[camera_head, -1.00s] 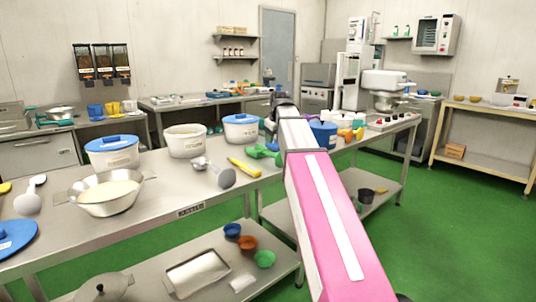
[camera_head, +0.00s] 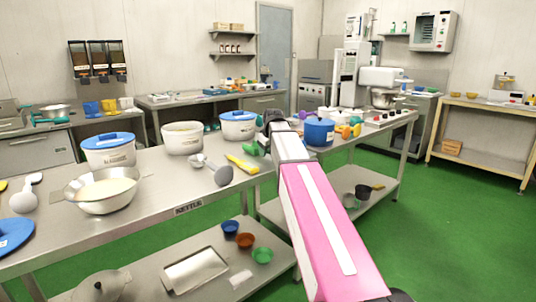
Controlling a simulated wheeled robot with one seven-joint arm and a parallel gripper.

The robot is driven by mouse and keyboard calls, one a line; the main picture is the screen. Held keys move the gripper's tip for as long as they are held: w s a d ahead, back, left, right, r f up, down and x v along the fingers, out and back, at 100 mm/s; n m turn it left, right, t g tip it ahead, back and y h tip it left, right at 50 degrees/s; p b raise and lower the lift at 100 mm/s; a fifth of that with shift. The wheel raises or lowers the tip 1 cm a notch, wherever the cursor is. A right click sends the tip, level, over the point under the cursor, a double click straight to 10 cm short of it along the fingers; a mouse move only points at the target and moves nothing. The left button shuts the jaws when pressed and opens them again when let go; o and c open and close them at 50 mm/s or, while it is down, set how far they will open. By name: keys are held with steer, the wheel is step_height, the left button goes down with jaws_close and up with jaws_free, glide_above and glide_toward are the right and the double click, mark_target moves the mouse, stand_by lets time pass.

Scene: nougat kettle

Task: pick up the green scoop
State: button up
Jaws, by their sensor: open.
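The green scoop (camera_head: 251,149) lies on the steel worktable, right of the yellow-handled tool and in front of a white tub with a blue lid. My arm covers its right part. My gripper (camera_head: 271,117) is the small dark end of my pink and white arm, just above and to the right of the scoop in the picture. It is open, with nothing seen in it. The fingertips are small and mostly hidden behind my wrist, so the gap to the scoop cannot be judged.
A yellow-handled tool (camera_head: 241,163), a grey ladle (camera_head: 221,174) and a steel bowl (camera_head: 103,192) lie to the left. Near my gripper stand a blue-lidded tub (camera_head: 239,126) and a blue pot (camera_head: 319,132). The lower shelf holds a tray (camera_head: 195,270) and small bowls.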

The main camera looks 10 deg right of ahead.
steer(key=shift+w+f, duration=0.25)
steer(key=shift+f, duration=0.3)
jaws_close()
steer(key=shift+r, duration=0.2)
